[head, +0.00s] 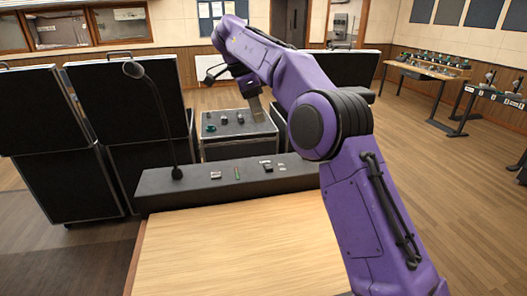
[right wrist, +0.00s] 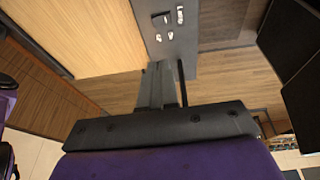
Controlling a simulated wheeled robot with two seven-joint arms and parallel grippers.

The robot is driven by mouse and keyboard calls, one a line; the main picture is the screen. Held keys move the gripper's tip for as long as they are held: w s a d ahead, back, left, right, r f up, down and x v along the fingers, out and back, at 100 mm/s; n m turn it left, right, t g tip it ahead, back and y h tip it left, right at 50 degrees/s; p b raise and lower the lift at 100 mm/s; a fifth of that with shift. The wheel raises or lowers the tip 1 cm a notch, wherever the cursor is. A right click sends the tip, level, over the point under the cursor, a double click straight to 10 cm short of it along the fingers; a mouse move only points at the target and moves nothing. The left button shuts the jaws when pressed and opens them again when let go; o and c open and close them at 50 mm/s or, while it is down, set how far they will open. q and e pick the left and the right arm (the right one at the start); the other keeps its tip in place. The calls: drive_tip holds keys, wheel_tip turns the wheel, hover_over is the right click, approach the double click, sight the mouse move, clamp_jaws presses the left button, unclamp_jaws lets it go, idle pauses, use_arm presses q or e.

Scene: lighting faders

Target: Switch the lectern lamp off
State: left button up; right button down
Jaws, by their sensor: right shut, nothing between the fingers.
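The lectern (head: 240,245) has a pale wooden top and a dark raised panel (head: 195,191) along its far edge. On the panel are a pale control (head: 215,175), a green strip (head: 237,173) and further small controls (head: 266,165) to the right. A black gooseneck (head: 160,100) with a rounded head stands at the panel's left; I cannot tell whether it is lamp or microphone. My right gripper (head: 256,114) is shut and empty, appearing above and beyond the panel. In the right wrist view its fingers (right wrist: 160,72) point toward the panel (right wrist: 178,48), apart from its controls. My left gripper is not in view.
A case with knobs (head: 238,128) stands behind the lectern. Large black cases (head: 120,85) stand at the left and behind. Tables with small equipment (head: 430,68) are far right. The wooden floor between is clear.

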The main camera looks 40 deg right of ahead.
drive_tip(key=b, duration=0.5)
approach(272, 167)
drive_tip(key=b+x, duration=0.2)
drive_tip(key=x, duration=0.3)
drive_tip(key=shift+s+d+b, duration=0.1)
drive_tip(key=shift+b, duration=0.2)
drive_tip(key=shift+s+f, duration=0.1)
drive_tip(key=shift+f, duration=0.4)
